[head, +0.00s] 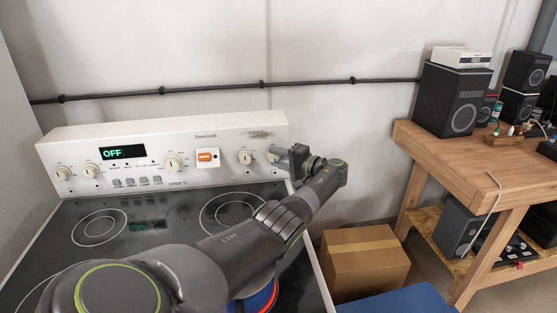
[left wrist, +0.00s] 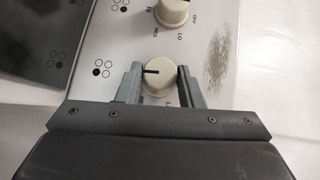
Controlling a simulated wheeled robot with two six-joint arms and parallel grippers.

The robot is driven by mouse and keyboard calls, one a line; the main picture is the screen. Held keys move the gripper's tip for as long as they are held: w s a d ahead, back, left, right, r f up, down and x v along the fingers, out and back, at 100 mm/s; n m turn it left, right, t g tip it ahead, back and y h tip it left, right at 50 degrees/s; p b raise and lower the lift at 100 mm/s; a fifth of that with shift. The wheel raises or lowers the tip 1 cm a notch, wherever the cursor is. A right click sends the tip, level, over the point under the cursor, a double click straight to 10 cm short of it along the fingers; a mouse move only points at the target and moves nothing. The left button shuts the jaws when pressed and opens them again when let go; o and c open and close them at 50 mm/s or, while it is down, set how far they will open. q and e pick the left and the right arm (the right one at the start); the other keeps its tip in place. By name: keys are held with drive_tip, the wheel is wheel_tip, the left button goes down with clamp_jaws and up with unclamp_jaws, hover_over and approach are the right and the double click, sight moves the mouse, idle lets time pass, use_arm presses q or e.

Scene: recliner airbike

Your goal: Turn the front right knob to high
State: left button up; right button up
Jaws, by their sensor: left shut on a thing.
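A white stove (head: 135,140) has several cream knobs along its back panel. The rightmost knob (head: 272,154) is partly hidden by my left gripper (head: 286,157). In the left wrist view this knob (left wrist: 160,76) sits between the two grey fingers, which are shut on its sides. Its dark pointer line points left in that view. Printed marks beside it are partly hidden, and a small burner diagram (left wrist: 103,69) is to its left. A second knob (left wrist: 172,11) is above it in that view. My right gripper is not in view.
My left arm crosses over the black cooktop (head: 150,222). A cardboard box (head: 362,262) stands right of the stove, near a wooden workbench (head: 465,170) with speakers (head: 452,98).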

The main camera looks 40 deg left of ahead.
use_arm(q)
drive_tip(key=shift+f, duration=0.1)
drive_tip(key=o, duration=1)
drive_tip(key=shift+c, duration=0.2)
drive_tip(key=w+d+r+b, duration=0.1)
drive_tip(key=d+b, duration=0.3)
drive_tip(key=d, duration=1.3)
drive_tip(key=shift+w+r, duration=0.3)
drive_tip(key=shift+w, duration=0.1)
drive_tip(key=shift+d+r, duration=0.1)
